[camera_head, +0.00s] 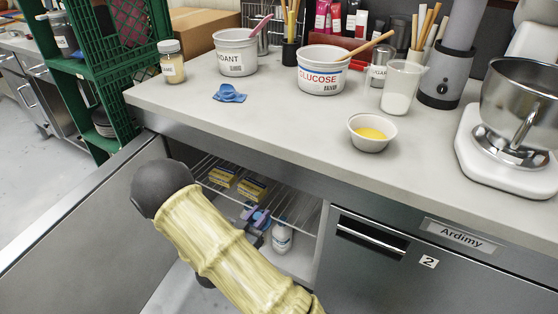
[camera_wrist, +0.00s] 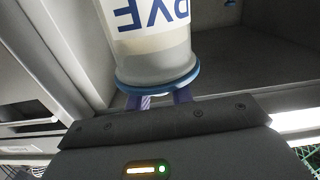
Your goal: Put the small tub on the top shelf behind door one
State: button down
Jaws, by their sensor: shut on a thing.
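The small tub (camera_wrist: 150,40) is pale and translucent with a blue rim and a white label, its lettering upside down in the wrist view. My gripper (camera_wrist: 160,100) is shut on it, the purple fingers at the rim end. In the head view my gripper (camera_head: 256,218) is inside the open cupboard, partly hidden by my arm. A white labelled container (camera_head: 282,238) shows beside it; I cannot tell whether this is the held tub. The top shelf (camera_head: 292,204) is a wire rack, with yellow packets (camera_head: 252,190) on its left part. The open door (camera_head: 80,235) stands at left, its number not visible.
The worktop (camera_head: 300,122) overhangs the cupboard. A closed front marked 2 (camera_head: 428,262) bounds the opening on the right. A green crate rack (camera_head: 105,50) stands beyond the door. The wire shelf's right part looks clear.

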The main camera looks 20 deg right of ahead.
jog(key=shift+s+a+r+g+p, duration=0.3)
jog(key=shift+r+p, duration=0.15)
jog(key=shift+d+f, duration=0.15)
jog(key=shift+d, duration=0.05)
jog(key=shift+w+d, duration=0.1)
jog(key=shift+w, duration=0.05)
jog(key=shift+w+d, duration=0.2)
jog(key=shift+d, duration=0.1)
jog(key=b+x, duration=0.3)
jog(key=x, duration=1.2)
jog(key=shift+d+r, duration=0.25)
jog(key=shift+r, duration=0.15)
jog(key=shift+w, duration=0.15)
